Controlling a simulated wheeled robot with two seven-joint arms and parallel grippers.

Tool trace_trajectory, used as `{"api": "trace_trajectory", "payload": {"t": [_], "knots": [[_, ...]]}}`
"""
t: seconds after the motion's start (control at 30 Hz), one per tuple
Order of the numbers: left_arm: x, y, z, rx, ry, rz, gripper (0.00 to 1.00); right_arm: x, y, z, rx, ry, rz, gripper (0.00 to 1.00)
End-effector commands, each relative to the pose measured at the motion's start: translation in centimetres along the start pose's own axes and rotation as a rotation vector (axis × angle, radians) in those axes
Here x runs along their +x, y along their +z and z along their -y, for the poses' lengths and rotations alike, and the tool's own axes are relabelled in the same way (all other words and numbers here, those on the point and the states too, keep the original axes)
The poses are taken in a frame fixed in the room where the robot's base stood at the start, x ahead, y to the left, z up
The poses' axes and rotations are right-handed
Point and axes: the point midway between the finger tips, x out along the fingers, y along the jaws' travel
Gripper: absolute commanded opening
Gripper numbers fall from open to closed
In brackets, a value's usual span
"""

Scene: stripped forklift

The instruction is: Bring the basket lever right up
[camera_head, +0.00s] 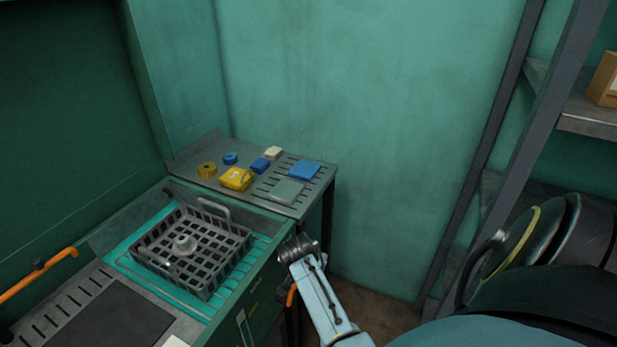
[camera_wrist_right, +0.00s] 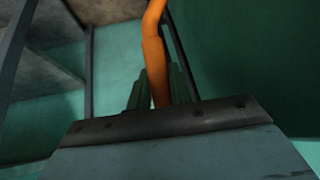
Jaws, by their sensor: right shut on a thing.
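The orange lever (camera_wrist_right: 154,50) runs up between the two green-grey fingers of my right gripper (camera_wrist_right: 159,84) in the right wrist view. The gripper is shut on it. In the head view a small orange piece of the lever (camera_head: 291,295) shows at the right side of the green machine, beside my right forearm. My forearm hides most of the lever and the gripper there. The grey basket (camera_head: 147,256) sits in the teal-lined well of the machine, with a round pale part inside. My left gripper is not in view.
A second orange bar (camera_head: 38,273) with a dark clamp is at the left. A slotted side table (camera_head: 237,199) holds a yellow box (camera_head: 236,178), blue pieces and a tape roll. A metal rack (camera_head: 517,150) and round discs (camera_head: 530,240) stand right. Floor shows between.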

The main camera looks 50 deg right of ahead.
Motion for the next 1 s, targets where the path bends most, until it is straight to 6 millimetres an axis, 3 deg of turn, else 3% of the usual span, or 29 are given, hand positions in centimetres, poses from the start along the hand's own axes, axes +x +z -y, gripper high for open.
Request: {"api": "trace_trajectory", "payload": {"t": [0.23,0.8,0.83,1.0], "knots": [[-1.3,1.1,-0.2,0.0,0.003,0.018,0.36,1.1,-0.8,-0.5,0.014,-0.005,0.086,0.0],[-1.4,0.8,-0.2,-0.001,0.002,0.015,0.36,1.5,-0.7,-0.7,0.022,-0.009,0.115,0.0],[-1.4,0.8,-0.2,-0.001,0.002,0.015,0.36,1.5,-0.7,-0.7,0.022,-0.009,0.115,0.24],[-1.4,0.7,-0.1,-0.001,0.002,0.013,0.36,1.5,-0.8,-0.6,0.021,-0.01,0.114,0.42]]}}
